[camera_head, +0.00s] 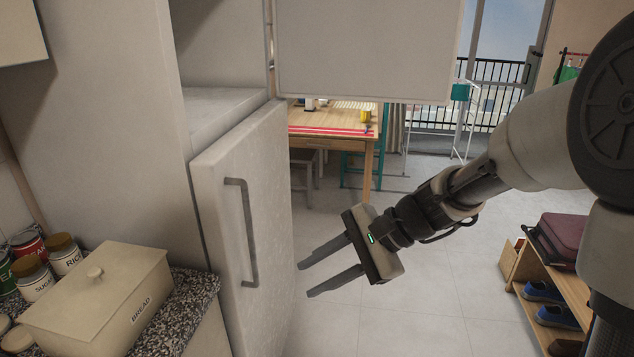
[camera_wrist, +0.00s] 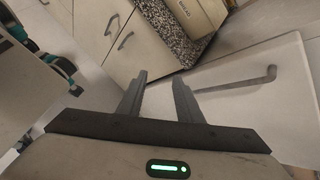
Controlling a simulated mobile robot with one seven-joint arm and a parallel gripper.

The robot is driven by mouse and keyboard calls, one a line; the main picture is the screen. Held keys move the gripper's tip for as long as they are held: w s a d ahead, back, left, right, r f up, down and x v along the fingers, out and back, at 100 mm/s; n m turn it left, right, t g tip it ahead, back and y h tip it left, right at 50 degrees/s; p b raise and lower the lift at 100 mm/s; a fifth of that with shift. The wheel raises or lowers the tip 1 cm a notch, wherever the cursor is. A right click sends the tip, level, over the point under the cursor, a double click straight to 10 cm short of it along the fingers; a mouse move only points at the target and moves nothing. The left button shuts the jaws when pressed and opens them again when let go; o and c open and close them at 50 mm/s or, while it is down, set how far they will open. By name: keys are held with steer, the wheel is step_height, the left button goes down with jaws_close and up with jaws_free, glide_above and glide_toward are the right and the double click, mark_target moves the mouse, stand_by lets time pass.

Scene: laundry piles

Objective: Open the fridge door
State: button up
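The white fridge door (camera_head: 225,200) stands left of centre in the head view, with a dark gap along its near edge; I cannot tell if it is fully shut. Its grey vertical bar handle (camera_head: 248,235) is on the front, near that edge. My gripper (camera_head: 304,280) is to the right of the handle, open and empty, fingers pointing left toward the door. In the wrist view, the open fingers (camera_wrist: 159,80) show nothing between them. The handle (camera_wrist: 240,83) lies just right of the fingers there, across the pale door (camera_wrist: 265,115), and looks apart from them.
A speckled counter (camera_head: 185,310) with a bread box (camera_head: 100,300) and several canisters is at the left. A white panel (camera_head: 365,50) hangs above. A wooden table (camera_head: 330,140) stands behind. A shoe rack (camera_head: 560,285) is at the right. The tiled floor between is clear.

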steer(key=w+a+f+m+t+y+b, duration=0.1)
steer(key=w+f+m+t+y+b, duration=0.1)
steer(key=w+m+y, duration=0.35)
steer(key=w+a+f+m+t+y+b, duration=0.25)
steer(key=w+m, duration=0.35)
steer(key=w, duration=0.4)
steer(key=x, duration=1.6)
steer(key=shift+f+b, duration=0.45)
steer(key=shift+f, duration=0.05)
steer(key=shift+n, duration=0.25)
steer(key=shift+c, duration=0.4)
jaws_close()
